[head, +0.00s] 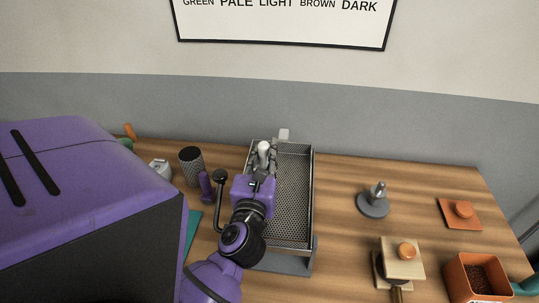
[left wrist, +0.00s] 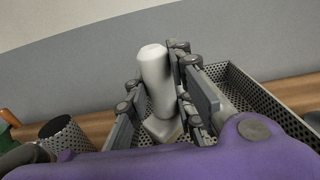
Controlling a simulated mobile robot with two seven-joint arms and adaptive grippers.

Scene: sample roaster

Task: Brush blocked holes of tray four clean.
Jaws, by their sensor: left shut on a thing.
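The perforated metal tray (head: 294,197) is a long rectangle with raised walls, set on a grey base near the middle of the table. My left gripper (head: 263,158) is at the tray's far left part and is shut on a brush with a white handle (head: 264,148). In the left wrist view the white handle (left wrist: 155,75) stands roughly upright between the fingers (left wrist: 160,108), with a pale wider part below it. The brush's lower end and the holes under it are hidden, so I cannot tell whether it touches the mesh. My right gripper is not in view.
A dark mesh cup (head: 191,165) stands left of the tray. At right are a grey round stand (head: 374,203), a wooden block with an orange knob (head: 402,262), an orange lid (head: 460,213) and an orange box of dark grains (head: 476,281). Table between tray and stand is clear.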

